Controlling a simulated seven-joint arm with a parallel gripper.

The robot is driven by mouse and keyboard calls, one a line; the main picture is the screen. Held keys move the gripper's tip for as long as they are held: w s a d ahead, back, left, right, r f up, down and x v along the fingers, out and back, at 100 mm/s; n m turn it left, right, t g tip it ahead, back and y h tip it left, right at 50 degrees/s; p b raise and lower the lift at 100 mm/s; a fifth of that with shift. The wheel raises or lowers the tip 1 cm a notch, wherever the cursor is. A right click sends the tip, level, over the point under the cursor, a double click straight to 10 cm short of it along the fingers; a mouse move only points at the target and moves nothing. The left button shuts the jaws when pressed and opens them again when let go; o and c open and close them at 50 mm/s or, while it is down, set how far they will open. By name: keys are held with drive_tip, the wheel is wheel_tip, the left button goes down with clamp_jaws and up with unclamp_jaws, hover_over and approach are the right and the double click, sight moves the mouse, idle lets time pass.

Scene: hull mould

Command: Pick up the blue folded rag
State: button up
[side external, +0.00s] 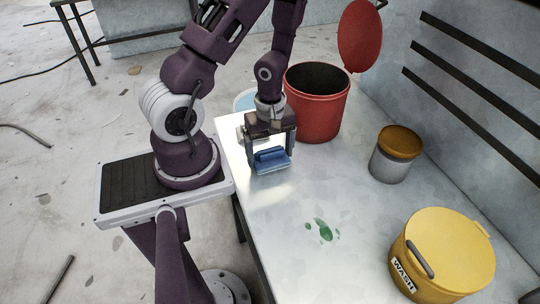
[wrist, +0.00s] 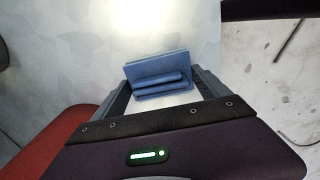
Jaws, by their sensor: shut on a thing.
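The blue folded rag (side external: 271,160) is between the two fingers of my gripper (side external: 270,157) in the side external view, near the table's left edge. In the wrist view the folded rag (wrist: 158,74) shows its stacked layers between the fingertips of my gripper (wrist: 160,84). My gripper is shut on the rag, with a finger at each end of it. The rag is at or just above the table top; I cannot tell whether it touches.
A red bin (side external: 317,112) with its red lid (side external: 360,36) raised stands behind my gripper. A grey jar with an orange lid (side external: 397,152) is by the wall. A yellow container labelled WASH (side external: 440,262) stands front right.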

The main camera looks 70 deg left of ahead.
sight(270, 148)
drive_tip(key=r, duration=0.7)
drive_tip(key=shift+a+r, duration=0.2)
drive_tip(key=shift+r, duration=0.5)
